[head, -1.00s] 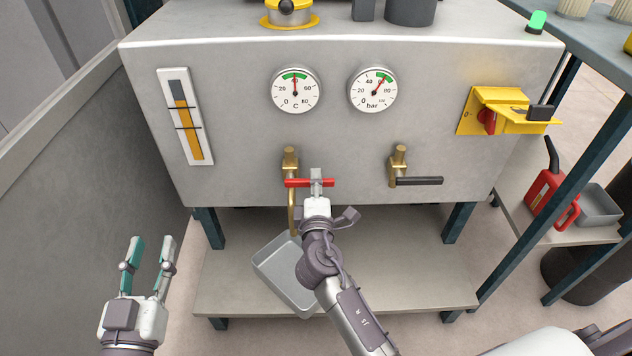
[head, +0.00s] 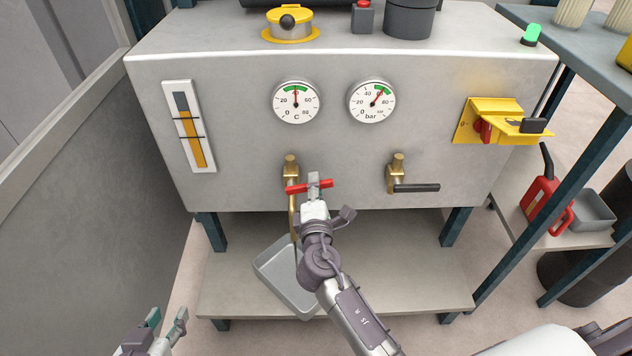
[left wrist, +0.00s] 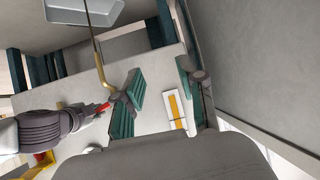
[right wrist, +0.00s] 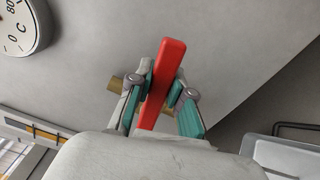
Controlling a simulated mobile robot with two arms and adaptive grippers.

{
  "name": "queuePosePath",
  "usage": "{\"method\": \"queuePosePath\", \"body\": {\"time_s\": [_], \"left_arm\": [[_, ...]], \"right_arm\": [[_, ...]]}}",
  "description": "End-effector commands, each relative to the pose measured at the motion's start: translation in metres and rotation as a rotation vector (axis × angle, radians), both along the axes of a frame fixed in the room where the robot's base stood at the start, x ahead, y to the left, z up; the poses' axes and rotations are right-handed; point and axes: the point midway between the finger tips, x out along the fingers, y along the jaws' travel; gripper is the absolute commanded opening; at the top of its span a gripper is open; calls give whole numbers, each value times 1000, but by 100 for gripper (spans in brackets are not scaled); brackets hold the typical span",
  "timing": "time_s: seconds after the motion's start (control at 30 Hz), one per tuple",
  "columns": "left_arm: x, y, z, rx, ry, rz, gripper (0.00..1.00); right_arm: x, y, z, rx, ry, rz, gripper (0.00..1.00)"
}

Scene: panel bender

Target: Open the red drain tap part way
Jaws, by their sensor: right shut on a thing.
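The red drain tap handle (head: 297,188) is a red bar on a brass valve (head: 291,167) at the lower front of the grey tank. A brass spout hangs below it. My right gripper (head: 314,183) is shut on the red handle; in the right wrist view the red bar (right wrist: 164,84) stands between the teal pads of the gripper (right wrist: 160,100). The handle is slightly tilted, its right end a little higher. My left gripper (head: 167,325) is low at the bottom left, open and empty; its spread teal fingers (left wrist: 158,92) show in the left wrist view.
A grey metal tray (head: 283,278) sits on the lower shelf (head: 400,270) under the tap. A second tap with a black handle (head: 416,188) is to the right. A grey wall panel (head: 90,180) stands at left. A yellow lockout bracket (head: 490,120) juts out at right.

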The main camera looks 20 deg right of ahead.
Motion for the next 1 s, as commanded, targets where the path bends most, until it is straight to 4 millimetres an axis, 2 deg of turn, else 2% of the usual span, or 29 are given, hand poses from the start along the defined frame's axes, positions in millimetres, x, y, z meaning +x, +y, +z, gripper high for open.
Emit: {"method": "queuePosePath", "body": {"time_s": [0.2,0.37,0.73,1.0], "left_arm": [[-68,25,-39,91,414,31,40],[-123,42,-52,146,685,53,40],[-118,40,-35,142,663,51,40],[-111,39,-57,142,675,48,40]], "right_arm": [[0,3,11,-143,43,0,0],[1,5,16,-237,71,1,0],[2,10,22,-391,115,1,0],[3,12,23,-439,128,0,0]]}}
